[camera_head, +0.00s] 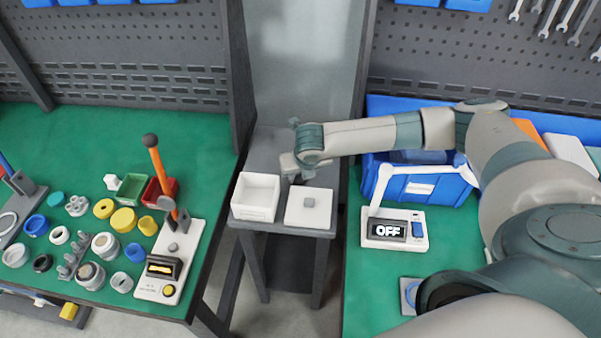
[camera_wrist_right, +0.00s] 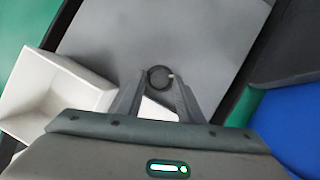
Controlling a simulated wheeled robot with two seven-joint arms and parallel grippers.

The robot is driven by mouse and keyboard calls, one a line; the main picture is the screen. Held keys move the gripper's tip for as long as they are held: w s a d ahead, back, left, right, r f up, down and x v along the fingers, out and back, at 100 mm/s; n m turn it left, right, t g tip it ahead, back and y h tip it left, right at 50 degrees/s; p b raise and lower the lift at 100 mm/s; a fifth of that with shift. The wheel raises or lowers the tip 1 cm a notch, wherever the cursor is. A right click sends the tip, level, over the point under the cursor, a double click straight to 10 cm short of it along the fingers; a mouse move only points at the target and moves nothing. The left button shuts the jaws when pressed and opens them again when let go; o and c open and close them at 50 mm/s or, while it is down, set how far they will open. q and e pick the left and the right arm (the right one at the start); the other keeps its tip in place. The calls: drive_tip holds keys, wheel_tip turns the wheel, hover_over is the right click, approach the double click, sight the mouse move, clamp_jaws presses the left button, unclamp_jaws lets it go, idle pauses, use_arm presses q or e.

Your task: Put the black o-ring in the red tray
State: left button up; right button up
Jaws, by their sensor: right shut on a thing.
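My right gripper (camera_head: 297,174) is over the small grey stand between the two benches. In the right wrist view its fingers (camera_wrist_right: 158,84) are shut on a thin black o-ring (camera_wrist_right: 153,73), held at the fingertips. The arm hides this ring in the head view. The red tray (camera_head: 151,195) sits on the left green bench, beside a green tray (camera_head: 132,188), and is partly hidden by an orange-handled lever. Another black ring (camera_head: 42,263) lies at the lower left of that bench. My left gripper is not in view.
Several fittings and rings crowd the left bench.

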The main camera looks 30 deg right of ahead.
drive_tip(key=o, duration=1.1)
drive_tip(key=shift+f, duration=0.1)
drive_tip(key=shift+b+v, duration=0.9)
drive_tip(key=shift+v, duration=5.25)
drive_tip(key=shift+o, duration=0.5)
